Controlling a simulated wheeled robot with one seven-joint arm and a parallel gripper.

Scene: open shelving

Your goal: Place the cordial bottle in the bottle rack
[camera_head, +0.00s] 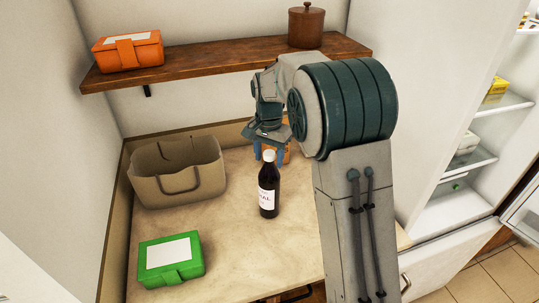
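The cordial bottle (268,192) is dark with a white cap and a white label, and stands upright on the counter. My gripper (270,155) points down just behind the bottle's cap in the picture. Its blue fingers show apart on either side of the cap, so it looks open. I cannot tell whether they touch the bottle. I do not make out a bottle rack; a small orange-brown thing (288,151) behind the fingers is mostly hidden by my arm.
A beige basket (150,187) with handles stands left on the counter (235,235). A green box (171,261) lies at front left. The wooden shelf (210,62) above holds an orange box (128,51) and a brown lidded pot (306,26). An open fridge (470,165) stands right.

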